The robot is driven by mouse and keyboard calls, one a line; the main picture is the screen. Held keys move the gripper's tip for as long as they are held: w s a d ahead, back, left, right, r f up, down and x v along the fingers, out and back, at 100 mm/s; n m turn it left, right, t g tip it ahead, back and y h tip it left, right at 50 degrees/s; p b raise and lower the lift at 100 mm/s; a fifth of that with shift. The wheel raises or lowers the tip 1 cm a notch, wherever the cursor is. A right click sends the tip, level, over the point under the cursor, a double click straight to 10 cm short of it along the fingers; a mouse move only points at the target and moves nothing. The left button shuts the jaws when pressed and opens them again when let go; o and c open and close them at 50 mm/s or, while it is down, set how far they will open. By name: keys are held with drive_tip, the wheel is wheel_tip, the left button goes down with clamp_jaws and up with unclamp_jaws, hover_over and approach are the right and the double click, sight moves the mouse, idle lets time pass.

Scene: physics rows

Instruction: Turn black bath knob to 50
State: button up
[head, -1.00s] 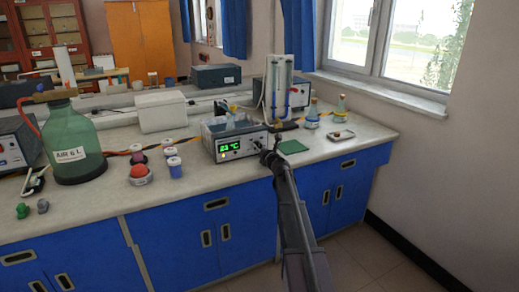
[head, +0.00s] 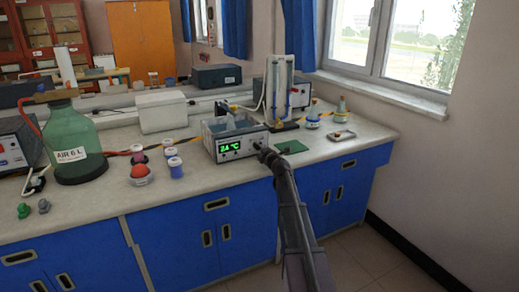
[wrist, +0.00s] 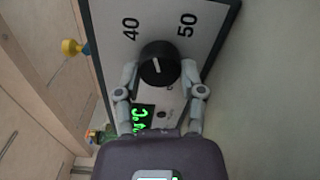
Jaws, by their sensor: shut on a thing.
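The water bath (head: 222,128) stands on the bench with its white front panel towards me. Its black knob (wrist: 160,61) fills the middle of the wrist view, with a short white mark on its face. The printed numbers 40 and 50 show above it at left and right. I cannot tell exactly where the mark points. My gripper (wrist: 160,75) has one finger on each side of the knob and is shut on it. In the head view my gripper (head: 264,152) covers the panel's right end. The green display (head: 230,146) is lit and ends in °C.
A green mat (head: 291,147) and a small tray (head: 341,135) lie right of the bath. Several lidded jars (head: 175,167) and a large green bottle (head: 78,145) stand to its left. The bench front edge runs below my gripper.

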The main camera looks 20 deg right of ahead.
drive_tip(key=m, duration=0.5)
drive_tip(key=shift+w+m, duration=0.15)
drive_tip(key=shift+m, duration=0.25)
drive_tip(key=o, duration=1.1)
drive_tip(key=shift+o, duration=0.2)
drive_tip(key=shift+s, duration=0.25)
drive_tip(key=s, duration=1.1)
drive_tip(key=shift+s+d, duration=0.2)
drive_tip(key=shift+s, duration=0.15)
